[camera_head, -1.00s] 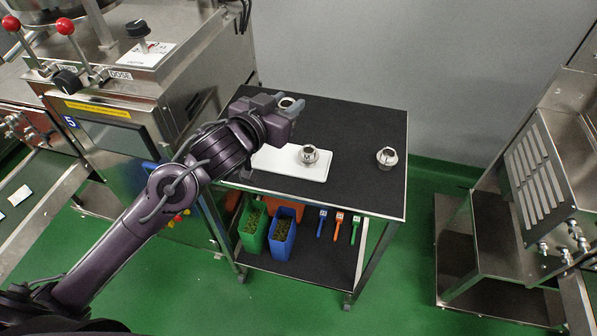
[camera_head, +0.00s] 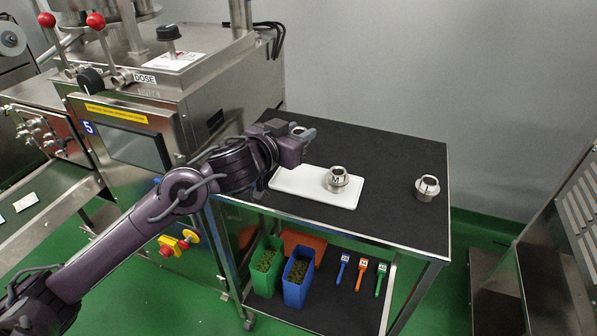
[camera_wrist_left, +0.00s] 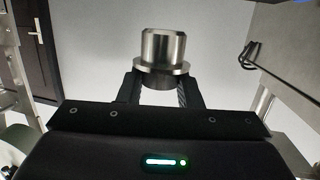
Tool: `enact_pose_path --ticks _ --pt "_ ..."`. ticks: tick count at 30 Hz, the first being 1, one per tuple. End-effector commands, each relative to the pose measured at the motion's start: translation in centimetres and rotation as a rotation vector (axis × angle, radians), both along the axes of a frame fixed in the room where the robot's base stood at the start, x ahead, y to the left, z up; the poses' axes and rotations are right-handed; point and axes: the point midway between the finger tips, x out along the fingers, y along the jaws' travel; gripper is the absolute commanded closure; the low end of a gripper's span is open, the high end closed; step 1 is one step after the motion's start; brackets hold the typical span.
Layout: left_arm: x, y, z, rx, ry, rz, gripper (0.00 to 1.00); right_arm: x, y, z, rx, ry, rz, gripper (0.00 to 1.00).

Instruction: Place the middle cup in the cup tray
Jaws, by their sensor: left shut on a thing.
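My left gripper (camera_head: 304,138) is shut on a metal cup (camera_head: 298,130) and holds it beyond the white tray, seen from my head. The wrist view shows this held cup (camera_wrist_left: 161,52) upright between the fingers, its wide flange just above them. I see no letter on it. A metal cup marked M (camera_head: 338,181) stands upright on the right part of the white cup tray (camera_head: 345,201). Another metal cup (camera_head: 427,187) stands on the black table top to the right of the tray. My right gripper is not in view.
The black table (camera_head: 390,225) is clear between the tray and the right cup. A steel machine (camera_head: 195,95) with a screen stands close on the left. Green (camera_head: 265,268) and blue (camera_head: 298,280) bins and several coloured tools lie on the shelf below.

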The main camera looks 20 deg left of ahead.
Motion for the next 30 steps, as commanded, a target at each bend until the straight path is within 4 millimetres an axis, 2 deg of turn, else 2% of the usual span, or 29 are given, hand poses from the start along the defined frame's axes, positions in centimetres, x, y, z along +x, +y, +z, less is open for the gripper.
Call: enact_pose_path --ticks 1,3,8,16,29,30 --pt "0.0 0.0 -1.5 -0.001 0.002 -0.001 0.93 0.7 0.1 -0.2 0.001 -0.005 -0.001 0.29" --pt "0.0 0.0 -2.4 0.0 0.0 0.001 0.93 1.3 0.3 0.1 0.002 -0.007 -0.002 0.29" --pt "0.0 0.0 -3.6 0.0 -0.001 -0.001 0.93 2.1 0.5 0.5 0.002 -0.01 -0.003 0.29" --pt "0.0 0.0 -7.3 -0.001 0.0 -0.001 0.93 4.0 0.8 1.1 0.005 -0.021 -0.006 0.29" --pt "0.0 0.0 -7.9 -0.001 -0.002 0.0 0.93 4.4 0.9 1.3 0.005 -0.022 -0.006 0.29" --pt "0.0 0.0 -8.0 -0.001 -0.001 0.0 0.67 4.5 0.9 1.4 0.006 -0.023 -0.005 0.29"
